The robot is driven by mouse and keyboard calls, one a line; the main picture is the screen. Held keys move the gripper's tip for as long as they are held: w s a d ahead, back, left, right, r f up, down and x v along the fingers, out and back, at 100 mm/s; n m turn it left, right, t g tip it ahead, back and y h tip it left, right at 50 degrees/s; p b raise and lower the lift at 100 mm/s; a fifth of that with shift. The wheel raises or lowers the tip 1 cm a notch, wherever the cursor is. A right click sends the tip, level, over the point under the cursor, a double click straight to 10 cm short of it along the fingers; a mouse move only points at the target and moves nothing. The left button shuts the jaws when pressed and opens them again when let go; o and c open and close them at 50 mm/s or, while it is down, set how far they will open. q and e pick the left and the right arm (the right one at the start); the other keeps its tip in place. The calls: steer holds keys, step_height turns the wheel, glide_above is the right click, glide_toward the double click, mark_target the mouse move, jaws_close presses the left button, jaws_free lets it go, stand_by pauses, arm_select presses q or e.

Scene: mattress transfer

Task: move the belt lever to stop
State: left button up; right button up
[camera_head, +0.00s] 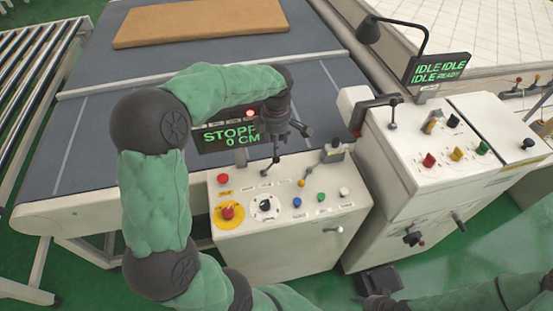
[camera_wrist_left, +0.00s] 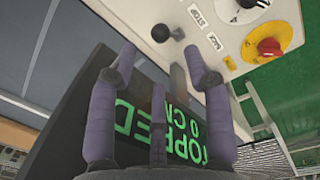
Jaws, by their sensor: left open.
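The belt lever, a thin rod with a black knob (camera_wrist_left: 160,33), stands on the white control box (camera_wrist_left: 237,25) beside STOP and BACK labels in the left wrist view. In the head view the lever (camera_head: 276,160) rises from the back of the control box (camera_head: 295,235). My left gripper (camera_head: 288,132) hangs just above it. In the wrist view its purple-grey fingers (camera_wrist_left: 160,55) are spread, with the knob beyond and between the tips; I see no contact. The belt display (camera_head: 230,136) reads STOPPED, partly hidden, and 0 CM. My right gripper (camera_head: 382,302) is dark and cut off at the bottom.
A red emergency button (camera_head: 227,212) and several coloured buttons sit on the control box. A second console (camera_head: 430,150) with an IDLE display (camera_head: 440,68) stands to the right. A brown mattress (camera_head: 200,22) lies on the grey belt (camera_head: 95,130) behind.

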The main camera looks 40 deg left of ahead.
mark_target(277, 159)
arm_select(q)
steer(key=f, duration=0.5)
steer(key=f+b, duration=0.1)
steer(key=f, duration=0.3)
steer(key=shift+w+a+f, duration=0.15)
steer(key=shift+w+f, duration=0.05)
steer(key=shift+f, duration=0.15)
steer(key=shift+c, duration=0.3)
jaws_close()
